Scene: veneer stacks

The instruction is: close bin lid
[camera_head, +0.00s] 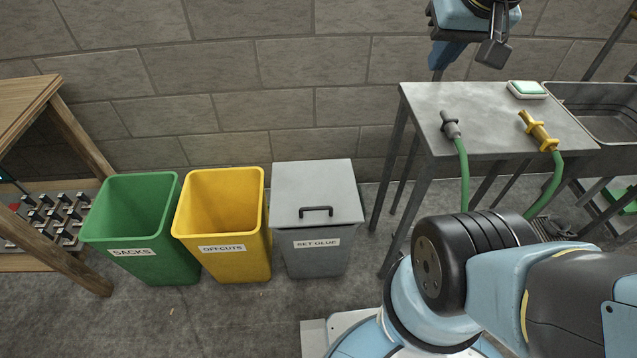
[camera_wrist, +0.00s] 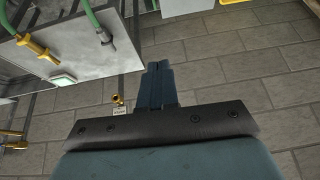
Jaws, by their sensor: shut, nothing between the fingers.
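The grey bin (camera_head: 314,262) stands on the floor at the right end of a row of three bins. Its grey lid (camera_head: 318,182) lies flat over the top, with a dark handle (camera_head: 316,210) near the front edge, and no gap shows. My gripper (camera_head: 438,65) is high near the wall, above the metal table's back left corner and well apart from the lid. In the wrist view its blue fingers (camera_wrist: 158,68) are together with nothing between them. A grey patch at that view's top edge is probably part of the grey bin (camera_wrist: 182,6).
An open green bin (camera_head: 133,240) and an open yellow bin (camera_head: 224,215) stand left of the grey one. A wooden bench (camera_head: 25,100) is at far left.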

